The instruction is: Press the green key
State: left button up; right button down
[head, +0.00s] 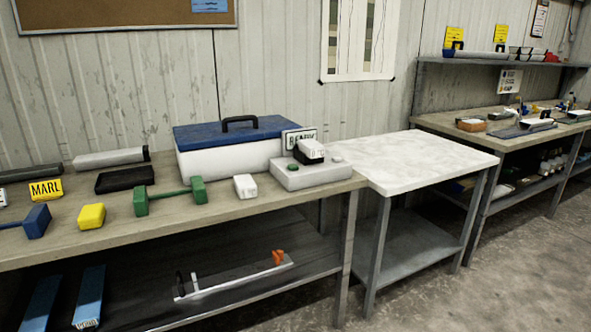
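A small round green key (292,167) sits on the top of a light grey box-shaped device (307,178), near its front left corner. The device stands at the right end of the wooden bench. A black-and-white block (311,151) rests on top of the device, behind and to the right of the green key. A second small, pale greenish spot (337,159) shows near the device's right edge; its exact nature is too small to tell. Neither of my grippers is in the head view.
A white box with blue lid (215,140) stands behind the device. A white block (245,186), a green dumbbell-shaped piece (170,196) and a yellow block (91,216) lie left on the bench (225,207). A bare white-topped table (425,158) stands to the right.

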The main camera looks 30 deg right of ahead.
aim_at(293, 167)
jog(key=z, duration=0.4)
jog(key=i, duration=1.3)
jog(key=u, duration=0.25)
